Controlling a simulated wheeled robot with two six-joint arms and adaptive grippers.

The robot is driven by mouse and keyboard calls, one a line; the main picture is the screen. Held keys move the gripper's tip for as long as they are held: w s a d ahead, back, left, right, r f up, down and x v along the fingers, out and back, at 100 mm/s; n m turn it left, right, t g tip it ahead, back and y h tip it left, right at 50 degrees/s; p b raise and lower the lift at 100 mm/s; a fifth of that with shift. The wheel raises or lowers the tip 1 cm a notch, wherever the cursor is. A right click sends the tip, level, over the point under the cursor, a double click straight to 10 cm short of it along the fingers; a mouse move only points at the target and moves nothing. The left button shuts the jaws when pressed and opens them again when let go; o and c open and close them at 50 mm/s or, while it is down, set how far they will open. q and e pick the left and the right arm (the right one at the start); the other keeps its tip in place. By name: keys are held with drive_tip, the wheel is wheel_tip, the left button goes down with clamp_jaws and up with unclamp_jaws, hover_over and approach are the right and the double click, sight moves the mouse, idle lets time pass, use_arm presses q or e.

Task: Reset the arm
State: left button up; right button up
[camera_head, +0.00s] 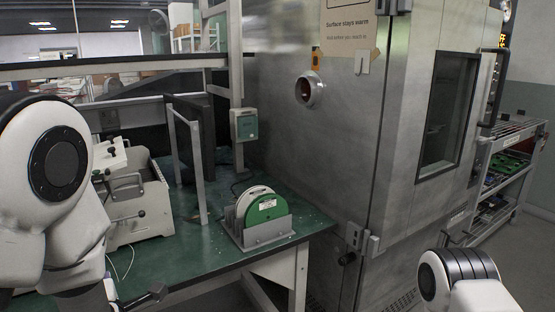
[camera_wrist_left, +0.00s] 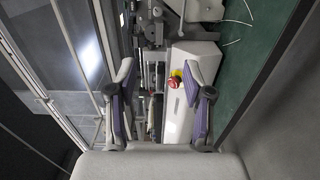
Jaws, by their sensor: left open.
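My left arm comes in at the left of the head view. Part of my left gripper (camera_head: 140,298) shows as dark finger parts low in that view, in front of the green bench's (camera_head: 205,262) edge. In the left wrist view the left gripper (camera_wrist_left: 160,100) is open, with its two purple-padded fingers wide apart and nothing held between them. Beyond the fingers is a pale box with a red button (camera_wrist_left: 175,78). My right arm shows only as a white link at the lower right of the head view; its gripper is out of view.
A grey rack with green and white discs (camera_head: 262,208) stands on the bench. A pale bench machine (camera_head: 150,215) sits behind my left arm. A large steel chamber (camera_head: 335,150) stands right of the bench. A shelf cart (camera_head: 505,170) is at far right.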

use_arm(q)
drive_tip(key=s+d+f+m+g+h+p, duration=0.1)
drive_tip(key=s+f+m+g+h+p, duration=0.25)
drive_tip(key=s+f, duration=0.55)
drive_tip(key=s+d+f+m+g+h+p, duration=0.15)
drive_tip(key=s+f+m+g+p, duration=0.3)
drive_tip(key=f, duration=0.95)
drive_tip(key=s+d+f+m+g+h+p, duration=0.1)
drive_tip(key=s+d+f+m+g+h, duration=0.1)
drive_tip(key=s+m, duration=0.4)
drive_tip(key=s+d+f+m+g+h, duration=0.2)
drive_tip(key=s+d+f+m+g, duration=0.2)
drive_tip(key=s+m, duration=0.3)
drive_tip(key=m+g, duration=0.1)
drive_tip(key=m, duration=0.1)
drive_tip(key=shift+s+f+m+h+p, duration=0.2)
drive_tip(key=shift+m+h+p, duration=0.1)
drive_tip(key=shift+h+p, duration=0.1)
